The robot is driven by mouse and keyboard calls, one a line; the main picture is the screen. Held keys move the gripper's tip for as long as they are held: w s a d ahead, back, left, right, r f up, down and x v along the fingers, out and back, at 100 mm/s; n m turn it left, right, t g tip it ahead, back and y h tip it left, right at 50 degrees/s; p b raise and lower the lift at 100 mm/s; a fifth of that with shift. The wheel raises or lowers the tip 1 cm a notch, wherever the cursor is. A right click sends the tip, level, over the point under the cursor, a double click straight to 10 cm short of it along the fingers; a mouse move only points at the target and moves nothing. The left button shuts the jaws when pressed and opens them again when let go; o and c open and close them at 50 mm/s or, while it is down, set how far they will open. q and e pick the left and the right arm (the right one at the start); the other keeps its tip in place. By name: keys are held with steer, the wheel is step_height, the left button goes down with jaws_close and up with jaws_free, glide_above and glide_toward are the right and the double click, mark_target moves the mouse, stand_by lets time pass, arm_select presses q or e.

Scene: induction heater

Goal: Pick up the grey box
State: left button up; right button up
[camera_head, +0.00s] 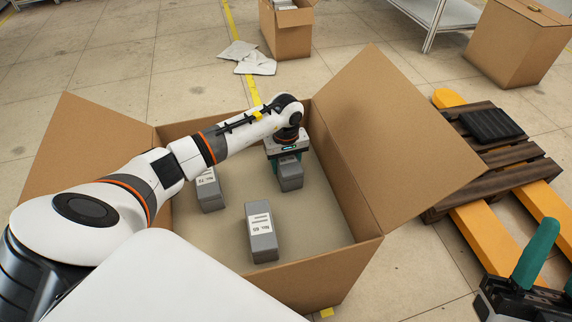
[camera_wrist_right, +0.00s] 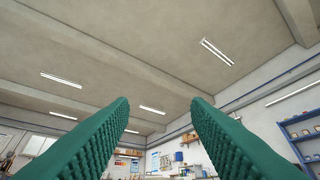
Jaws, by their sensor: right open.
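Several grey boxes with white labels stand inside a large open cardboard box (camera_head: 330,285). One grey box (camera_head: 291,178) is at the back right, directly under my left gripper (camera_head: 287,162). The teal fingers of the left gripper reach down at the sides of this box, and whether they press on it cannot be told. A second grey box (camera_head: 262,244) stands nearer the front and a third grey box (camera_head: 211,197) is at the left, partly behind my arm. My right gripper (camera_wrist_right: 160,130) is open and empty, pointing up toward the ceiling; one teal finger shows at the right edge of the head view.
The cardboard box's flaps stand open, with a large right flap (camera_head: 400,130) beside my left arm. A pallet (camera_head: 500,165) on a yellow pallet jack (camera_head: 475,230) is at the right. Other cartons (camera_head: 287,38) (camera_head: 515,45) stand at the back.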

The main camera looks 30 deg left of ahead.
arm_select(q)
steer(key=c, duration=0.6)
steer(key=shift+c, duration=0.3)
steer(key=shift+r, duration=0.15)
